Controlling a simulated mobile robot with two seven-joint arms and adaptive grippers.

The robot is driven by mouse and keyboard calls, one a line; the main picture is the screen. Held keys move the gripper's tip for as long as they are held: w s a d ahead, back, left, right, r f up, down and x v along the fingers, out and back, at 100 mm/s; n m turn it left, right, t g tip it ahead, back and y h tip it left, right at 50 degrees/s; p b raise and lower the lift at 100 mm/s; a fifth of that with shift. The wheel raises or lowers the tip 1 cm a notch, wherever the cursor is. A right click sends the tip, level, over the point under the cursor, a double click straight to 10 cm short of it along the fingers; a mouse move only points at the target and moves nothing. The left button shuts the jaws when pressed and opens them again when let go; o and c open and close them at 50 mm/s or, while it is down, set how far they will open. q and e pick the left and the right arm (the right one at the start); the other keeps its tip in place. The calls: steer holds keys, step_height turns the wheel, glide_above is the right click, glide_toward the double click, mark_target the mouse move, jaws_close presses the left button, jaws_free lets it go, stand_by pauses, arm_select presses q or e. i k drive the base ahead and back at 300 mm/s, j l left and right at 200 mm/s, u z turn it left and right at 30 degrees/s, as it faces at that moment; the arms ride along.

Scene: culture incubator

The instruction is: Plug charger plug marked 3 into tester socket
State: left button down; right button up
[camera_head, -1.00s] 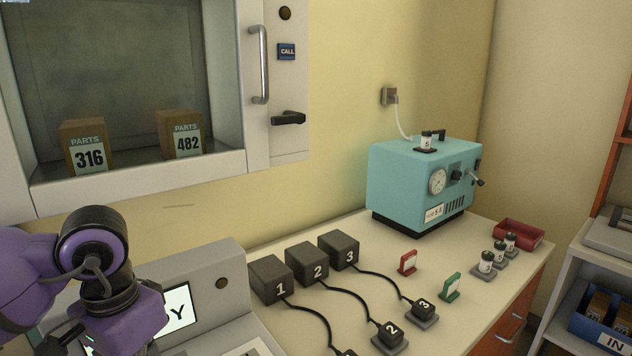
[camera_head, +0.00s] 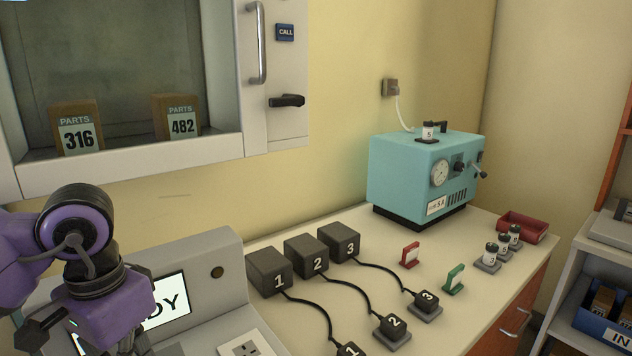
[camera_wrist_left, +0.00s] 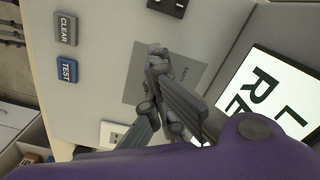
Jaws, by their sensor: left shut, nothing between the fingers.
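The charger plug marked 3 (camera_head: 427,298) is a dark block on a grey pad, joined by a black cable to the dark charger box 3 (camera_head: 340,242). The tester (camera_head: 222,262) is a grey console with a lit screen (camera_head: 165,306). Its pale socket plate (camera_head: 244,348) is cut by the bottom edge. My left gripper (camera_wrist_left: 155,55) is shut and empty over the tester, above a darker grey panel in the left wrist view. It is far to the left of plug 3. My right gripper is in neither current view.
Plug 2 (camera_head: 392,325) and plug 1 (camera_head: 349,349) lie nearer on the counter. Red (camera_head: 411,255) and green (camera_head: 453,281) holders stand beyond plug 3. A teal machine (camera_head: 420,175) is at the back. The blue TEST (camera_wrist_left: 67,70) and grey CLEAR (camera_wrist_left: 66,28) buttons show below my wrist.

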mark_target(425, 299)
steer(key=k, duration=1)
